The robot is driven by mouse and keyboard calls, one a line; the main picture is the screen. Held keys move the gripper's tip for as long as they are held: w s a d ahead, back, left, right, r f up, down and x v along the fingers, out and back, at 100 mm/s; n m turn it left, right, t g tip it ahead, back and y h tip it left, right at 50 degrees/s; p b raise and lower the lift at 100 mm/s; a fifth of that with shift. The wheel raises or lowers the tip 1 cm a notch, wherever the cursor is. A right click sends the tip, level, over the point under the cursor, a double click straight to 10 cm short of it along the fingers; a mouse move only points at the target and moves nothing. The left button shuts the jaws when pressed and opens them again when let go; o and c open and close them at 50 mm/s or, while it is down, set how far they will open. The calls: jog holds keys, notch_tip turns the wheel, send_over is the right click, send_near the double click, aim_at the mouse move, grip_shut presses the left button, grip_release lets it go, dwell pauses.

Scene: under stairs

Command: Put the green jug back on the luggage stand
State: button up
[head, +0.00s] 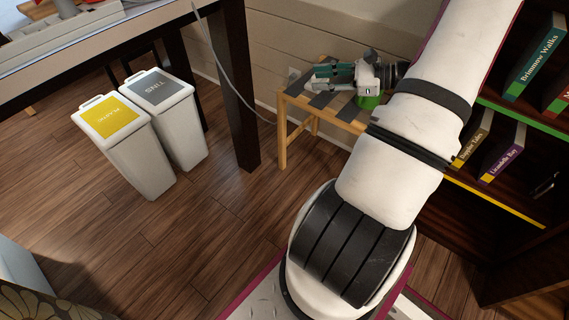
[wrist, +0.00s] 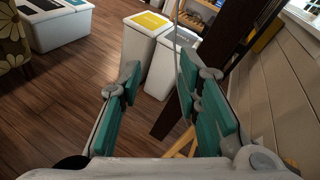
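The luggage stand (head: 297,92), a pale wooden frame with dark straps, stands against the wall in the head view. A part of its wooden frame (wrist: 181,146) seems to show low between the fingers in the wrist view. A green thing, apparently the green jug (head: 368,102), shows at the stand's right end. My gripper and arm hide most of it, and I cannot tell whether it touches the gripper. My gripper (head: 320,78) is over the stand, pointing left. In the wrist view my gripper (wrist: 158,88) has its teal-padded fingers apart with nothing between them.
Two white bins, one with a yellow label (head: 110,117) and one with a grey label (head: 152,88), stand left of a dark table leg (head: 236,100). A bookshelf (head: 500,108) is close on the right. A cable (head: 222,65) hangs by the leg. The wooden floor is open at lower left.

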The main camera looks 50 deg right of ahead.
jog(key=a+r+n+g+y, duration=0.1)
jog(key=a+r+n+g, duration=0.35)
jog(key=a, duration=0.45)
jog(key=a+r+n+g, duration=0.3)
jog(key=a+n, duration=0.2)
jog(key=a, duration=0.4)
jog(key=a+r+n+g+y, duration=0.1)
jog(key=a+r+n+g, duration=0.3)
jog(key=a, duration=0.6)
jog(key=s+a+r+n+g+h, duration=0.3)
jog(key=s+a+n+g+h, duration=0.1)
jog(key=s+a+n, duration=0.4)
jog(key=s+n+t+h, duration=0.2)
jog(key=s+n+h, duration=0.3)
jog(key=s, duration=0.5)
jog(key=shift+s+f, duration=0.4)
jog(key=shift+f, duration=0.05)
jog(key=shift+a+n, duration=0.1)
jog(key=shift+n, duration=0.15)
